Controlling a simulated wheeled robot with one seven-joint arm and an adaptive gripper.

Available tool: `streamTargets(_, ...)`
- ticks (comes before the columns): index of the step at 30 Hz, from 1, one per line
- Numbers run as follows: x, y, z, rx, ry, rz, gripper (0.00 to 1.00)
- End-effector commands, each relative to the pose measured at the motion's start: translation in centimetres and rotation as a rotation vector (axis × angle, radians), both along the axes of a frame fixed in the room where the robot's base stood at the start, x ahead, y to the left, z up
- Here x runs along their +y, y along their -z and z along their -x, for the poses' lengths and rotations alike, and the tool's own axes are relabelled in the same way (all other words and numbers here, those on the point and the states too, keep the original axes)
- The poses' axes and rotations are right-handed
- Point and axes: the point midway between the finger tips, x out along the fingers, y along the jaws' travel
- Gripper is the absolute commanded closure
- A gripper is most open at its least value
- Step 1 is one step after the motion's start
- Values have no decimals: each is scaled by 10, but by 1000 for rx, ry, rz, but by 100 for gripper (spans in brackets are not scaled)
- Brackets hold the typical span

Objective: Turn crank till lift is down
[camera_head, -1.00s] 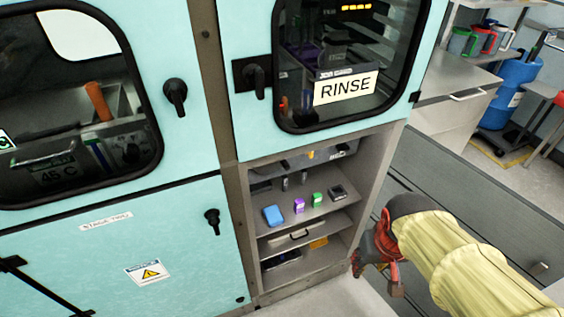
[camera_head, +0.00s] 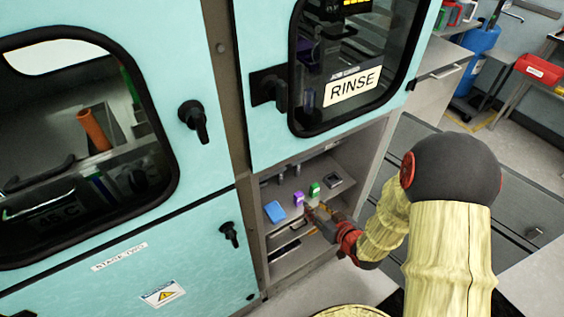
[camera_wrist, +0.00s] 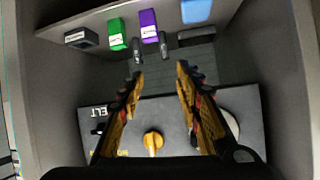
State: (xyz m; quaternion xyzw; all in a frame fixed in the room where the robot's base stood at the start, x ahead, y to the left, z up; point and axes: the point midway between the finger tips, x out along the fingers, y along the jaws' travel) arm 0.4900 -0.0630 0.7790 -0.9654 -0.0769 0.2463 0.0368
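My gripper (camera_head: 318,214) reaches into the open compartment under the RINSE window in the head view. In the wrist view my gripper (camera_wrist: 160,74) has its two fingers apart with nothing between them. A dark panel (camera_wrist: 185,105) lies below and beyond the fingers, with upside-down lettering that I cannot read for sure. A yellow-orange knob (camera_wrist: 153,142) sits on it, between the lower parts of the fingers. A pale round part (camera_wrist: 231,125) is partly hidden behind the right finger. I cannot tell which part is the crank, and no lift can be made out.
A shelf holds a blue block (camera_head: 275,211), a purple block (camera_head: 298,198), a green block (camera_head: 314,190) and a dark box (camera_head: 333,181). Two small dark levers (camera_wrist: 137,50) (camera_wrist: 165,44) stand near them. The compartment walls (camera_wrist: 45,100) are close on both sides.

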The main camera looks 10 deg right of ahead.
Motion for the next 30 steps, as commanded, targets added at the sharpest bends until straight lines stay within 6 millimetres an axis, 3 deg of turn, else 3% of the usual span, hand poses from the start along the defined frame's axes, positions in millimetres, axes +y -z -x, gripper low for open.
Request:
streamTargets(6, 31, -85, -26, -333, -89, -126, 65)
streamTargets(10, 37, -113, -26, -430, -107, -172, 65)
streamTargets(17, 42, -122, -40, -458, -108, -192, 65)
streamTargets(30, 59, -121, -96, -457, -106, -191, 65)
